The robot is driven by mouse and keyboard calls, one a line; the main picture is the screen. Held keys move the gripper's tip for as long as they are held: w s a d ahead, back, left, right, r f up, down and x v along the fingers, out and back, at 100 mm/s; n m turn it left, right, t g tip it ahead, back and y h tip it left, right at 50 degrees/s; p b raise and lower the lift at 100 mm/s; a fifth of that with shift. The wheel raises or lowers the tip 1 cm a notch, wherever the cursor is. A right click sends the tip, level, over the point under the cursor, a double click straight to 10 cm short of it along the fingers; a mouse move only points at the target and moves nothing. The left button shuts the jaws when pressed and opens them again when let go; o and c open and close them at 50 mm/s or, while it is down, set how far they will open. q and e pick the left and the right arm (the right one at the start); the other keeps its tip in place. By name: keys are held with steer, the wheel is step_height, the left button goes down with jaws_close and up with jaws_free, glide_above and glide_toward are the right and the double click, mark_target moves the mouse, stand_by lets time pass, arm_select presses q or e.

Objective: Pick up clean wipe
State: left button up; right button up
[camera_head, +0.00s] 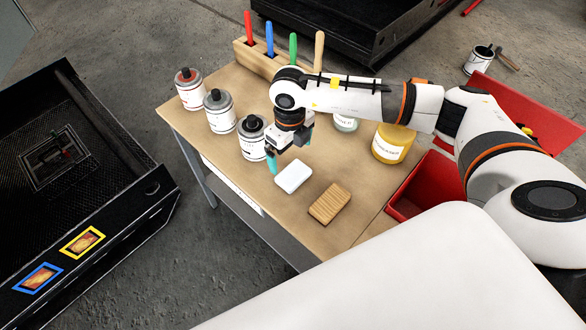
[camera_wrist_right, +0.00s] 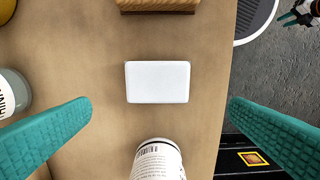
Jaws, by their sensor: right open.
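The clean wipe, a white rounded block (camera_head: 293,176), lies flat on the wooden tabletop near its front edge. It shows in the middle of the right wrist view (camera_wrist_right: 158,82). My right gripper (camera_head: 288,155) is open above and just behind the wipe, pointing down. In the right wrist view its teal fingers (camera_wrist_right: 160,107) are wide apart, one on each side of the wipe, with nothing between them. What looks like my left gripper (camera_wrist_right: 298,16) shows small at the top right corner of that view, its opening unclear.
A ribbed wooden block (camera_head: 330,203) lies right of the wipe. A black-capped bottle (camera_head: 252,140) stands close to the gripper, with two more bottles behind. A yellow jar (camera_head: 392,144), a red bin (camera_head: 424,183) and a coloured-handle rack (camera_head: 262,60) surround the tabletop.

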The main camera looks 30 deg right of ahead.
mark_target(293, 173)
step_height(293, 173, down, 2)
steer(key=shift+s+f, duration=0.1)
steer(key=shift+f, duration=0.45)
steer(key=f, duration=0.1)
steer(key=f+p, duration=0.1)
steer(key=f, duration=0.3)
steer(key=shift+s+d, duration=0.2)
steer(key=shift+d, duration=0.05)
steer(key=shift+f, duration=0.15)
steer(key=c, duration=0.9)
arm_select(q)
steer(key=shift+s+a+r+b, duration=0.1)
steer(key=shift+a+r+b, duration=0.05)
steer(key=shift+r+b, duration=0.15)
arm_select(e)
step_height(293, 173, up, 10)
